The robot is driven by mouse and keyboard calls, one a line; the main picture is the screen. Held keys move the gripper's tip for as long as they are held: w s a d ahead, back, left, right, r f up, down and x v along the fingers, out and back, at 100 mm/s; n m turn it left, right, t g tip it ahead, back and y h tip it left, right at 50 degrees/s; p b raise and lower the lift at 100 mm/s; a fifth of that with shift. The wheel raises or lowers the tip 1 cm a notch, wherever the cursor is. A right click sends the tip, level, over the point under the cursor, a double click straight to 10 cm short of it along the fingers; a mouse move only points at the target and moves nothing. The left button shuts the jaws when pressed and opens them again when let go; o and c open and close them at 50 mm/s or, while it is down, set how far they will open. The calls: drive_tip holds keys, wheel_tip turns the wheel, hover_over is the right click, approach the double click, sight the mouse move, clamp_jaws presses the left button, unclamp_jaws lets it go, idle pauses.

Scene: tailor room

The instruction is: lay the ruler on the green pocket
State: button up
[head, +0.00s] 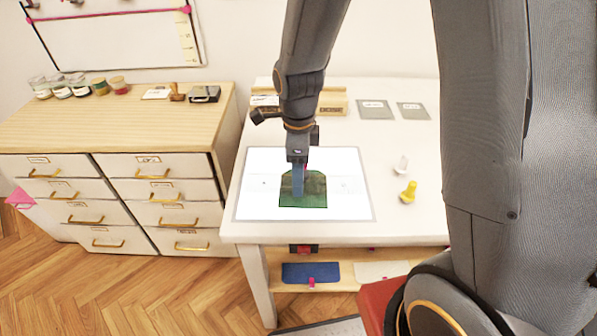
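The green pocket (316,200) lies flat on a bright white panel (256,205) on the white table. Its upper part looks darker than the band along its lower edge. My gripper (298,193) points down over the pocket's left-middle part and hides some of it. A narrow blue-grey shape at the gripper's end overlaps the pocket, with a small red spot beside it. I cannot tell whether the fingers are open or shut, or whether they touch the pocket. I cannot clearly make out a ruler; it may be hidden at the gripper.
A yellow piece (408,192) and a white piece (401,165) stand right of the panel. Two grey cards (413,111) and a wooden rack (333,101) are at the table's back. A drawer cabinet (130,125) with jars stands left. A blue piece (310,272) lies on the lower shelf.

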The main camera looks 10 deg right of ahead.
drive_tip(key=shift+f, duration=0.3)
drive_tip(key=o, duration=0.8)
drive_tip(key=shift+r, duration=0.1)
wheel_tip(320, 180, up, 12)
drive_tip(key=b, duration=0.2)
drive_tip(key=shift+s+d+f+n+t, duration=0.2)
drive_tip(key=shift+s+d+f+n, duration=1.05)
drive_tip(key=shift+n, duration=2.2)
drive_tip(key=shift+s+d+f+n+t, duration=0.2)
drive_tip(key=shift+s+d+f+n, duration=0.5)
drive_tip(key=shift+s+d+n, duration=1.8)
drive_tip(key=shift+s+d+f+n+t, duration=0.25)
drive_tip(key=shift+d+f+n, duration=0.65)
drive_tip(key=shift+n, duration=3.45)
drive_tip(key=shift+a+f, duration=0.1)
drive_tip(key=shift+a, duration=0.05)
